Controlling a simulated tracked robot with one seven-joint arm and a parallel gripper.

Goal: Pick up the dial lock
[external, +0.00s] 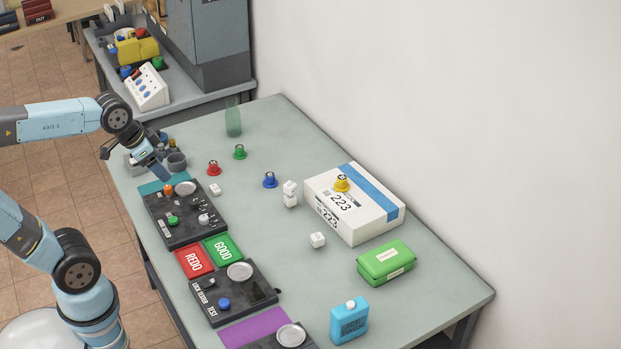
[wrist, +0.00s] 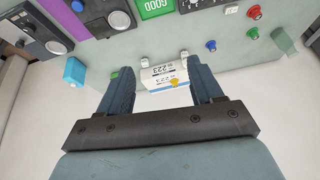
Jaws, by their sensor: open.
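I cannot tell for sure which piece is the dial lock. Small round knobbed pieces that could be it stand on the table: red (external: 214,168), green (external: 240,152), blue (external: 270,180), and yellow (external: 342,184) on top of a white box. They also show in the wrist view: red (wrist: 253,12), green (wrist: 250,33), blue (wrist: 210,46), yellow (wrist: 174,83). My gripper (external: 160,172) is above the table's far left end, near the black panel. In the wrist view my gripper (wrist: 161,62) is open, with nothing held between its fingers.
The white box (external: 375,205) marked 223 stands against the wall side. Black panels (external: 180,232) and red and green plates line the left edge. The table's middle is mostly clear.

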